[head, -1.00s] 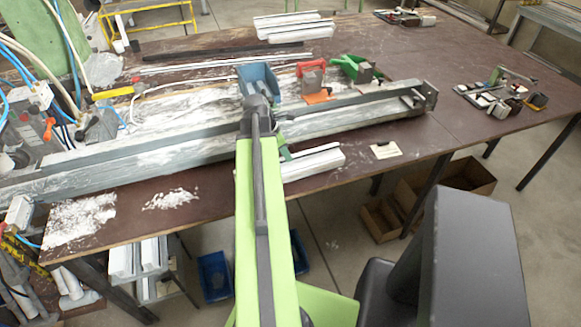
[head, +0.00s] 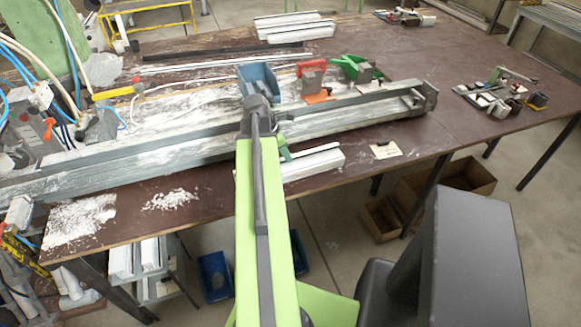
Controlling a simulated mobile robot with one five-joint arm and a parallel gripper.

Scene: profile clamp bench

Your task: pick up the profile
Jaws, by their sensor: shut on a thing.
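A white profile (head: 318,162) lies along the front edge of the brown bench, just in front of the long grey clamp rail. Its left end is hidden behind my green arm. My gripper (head: 284,153) is at the profile's left part, mostly covered by the arm. It is shut on the profile. The fingertips are not clearly visible, and I cannot tell any gap between the profile and the bench top.
The clamp rail (head: 180,148) runs behind the profile. More white profiles (head: 294,27) lie at the back.

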